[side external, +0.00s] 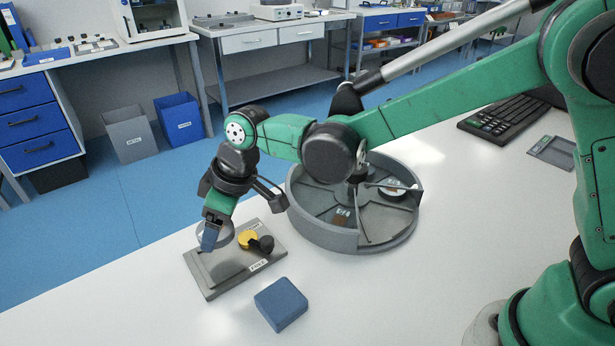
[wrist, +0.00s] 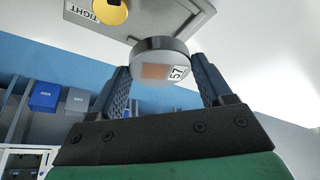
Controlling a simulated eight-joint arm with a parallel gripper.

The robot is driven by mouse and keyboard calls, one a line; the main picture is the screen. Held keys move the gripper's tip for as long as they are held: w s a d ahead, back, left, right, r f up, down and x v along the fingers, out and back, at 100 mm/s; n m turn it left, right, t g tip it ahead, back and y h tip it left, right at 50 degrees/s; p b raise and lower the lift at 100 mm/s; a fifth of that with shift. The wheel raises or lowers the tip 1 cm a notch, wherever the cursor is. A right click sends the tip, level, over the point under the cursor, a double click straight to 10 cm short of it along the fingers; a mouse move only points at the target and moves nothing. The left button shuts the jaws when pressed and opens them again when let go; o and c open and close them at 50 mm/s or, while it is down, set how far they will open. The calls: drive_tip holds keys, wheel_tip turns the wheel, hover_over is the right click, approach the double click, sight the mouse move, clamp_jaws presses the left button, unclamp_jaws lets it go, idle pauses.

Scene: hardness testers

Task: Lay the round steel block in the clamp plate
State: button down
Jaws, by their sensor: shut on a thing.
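The round steel block (wrist: 152,49) is a grey disc with a copper-brown patch and a "57" label, seen between my fingers in the wrist view. My gripper (wrist: 160,72) is shut on it, one finger at each side. The clamp plate is a flat grey slab with a yellow disc (side external: 247,239) and a black knob (side external: 265,244). I cannot tell whether the block touches the plate.
A blue block (side external: 281,304) lies on the white table in front of the plate. A round grey divided tray (side external: 325,232) holding several items stands to the plate's right. A keyboard (side external: 510,122) lies at the back right. The front left table is clear.

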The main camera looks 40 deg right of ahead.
sight(229, 260)
drive_tip(key=shift+f, duration=2.7)
unclamp_jaws()
drive_tip(key=shift+f, duration=0.15)
drive_tip(key=v, duration=1.2)
drive_tip(key=s+d+m+t+h, duration=0.1)
drive_tip(key=s+d+m, duration=0.3)
drive_tip(key=d, duration=0.5)
drive_tip(key=s+d+m+t+h, duration=0.2)
drive_tip(key=s+d+m+t, duration=0.1)
drive_tip(key=d, duration=0.6)
drive_tip(key=shift+s+r+m, duration=0.45)
drive_tip(key=shift+s+m, duration=0.35)
drive_tip(key=shift+m, duration=0.2)
drive_tip(key=shift+a, duration=0.1)
